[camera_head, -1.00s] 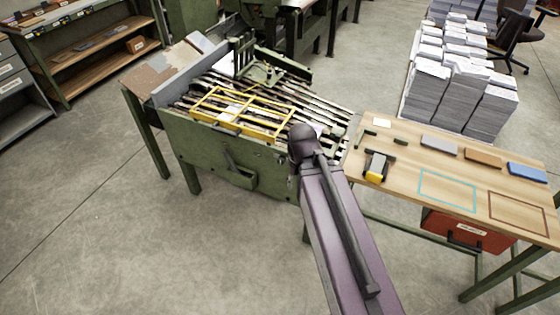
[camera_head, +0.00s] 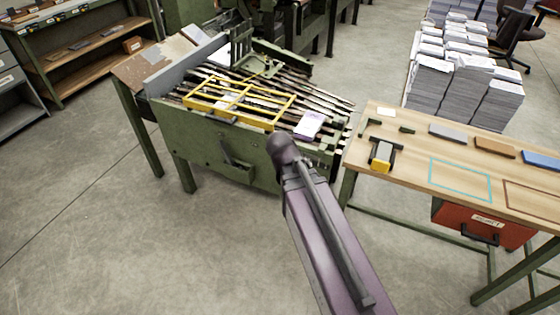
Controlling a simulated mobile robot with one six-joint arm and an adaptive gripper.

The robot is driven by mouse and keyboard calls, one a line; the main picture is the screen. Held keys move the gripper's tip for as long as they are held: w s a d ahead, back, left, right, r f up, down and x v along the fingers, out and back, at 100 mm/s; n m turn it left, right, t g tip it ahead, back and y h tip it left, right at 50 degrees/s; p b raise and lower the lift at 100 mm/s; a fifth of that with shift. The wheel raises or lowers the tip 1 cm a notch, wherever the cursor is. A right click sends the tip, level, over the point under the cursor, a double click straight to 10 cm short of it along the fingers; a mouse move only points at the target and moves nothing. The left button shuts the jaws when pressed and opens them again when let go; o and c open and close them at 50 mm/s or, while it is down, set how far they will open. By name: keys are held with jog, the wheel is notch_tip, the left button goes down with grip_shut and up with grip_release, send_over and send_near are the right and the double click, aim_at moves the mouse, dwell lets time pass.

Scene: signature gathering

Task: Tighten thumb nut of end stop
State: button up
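A green machine (camera_head: 215,142) with a bed of parallel rods stands at the centre left. A yellow frame (camera_head: 240,103) lies over the rods. A green upright bracket assembly (camera_head: 254,66) stands at the back of the bed, but I cannot tell whether it is the end stop. No thumb nut can be made out at this size. My purple arm reaches up from the bottom towards the machine's front right corner. Its dark elbow covers part of the machine's front. My gripper cannot be seen.
A small white and purple block (camera_head: 309,124) lies on the rods at right. A wooden table (camera_head: 415,168) at right holds a yellow and black tool (camera_head: 382,155), several coloured blocks and outlined rectangles. A red box (camera_head: 478,222) hangs under it. Paper stacks (camera_head: 450,85) stand behind. Floor at left is clear.

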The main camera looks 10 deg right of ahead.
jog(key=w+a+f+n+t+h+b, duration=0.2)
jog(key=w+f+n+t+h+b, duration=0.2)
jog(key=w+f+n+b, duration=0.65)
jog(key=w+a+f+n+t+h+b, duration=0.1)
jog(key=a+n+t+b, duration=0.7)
jog(key=b, duration=0.8)
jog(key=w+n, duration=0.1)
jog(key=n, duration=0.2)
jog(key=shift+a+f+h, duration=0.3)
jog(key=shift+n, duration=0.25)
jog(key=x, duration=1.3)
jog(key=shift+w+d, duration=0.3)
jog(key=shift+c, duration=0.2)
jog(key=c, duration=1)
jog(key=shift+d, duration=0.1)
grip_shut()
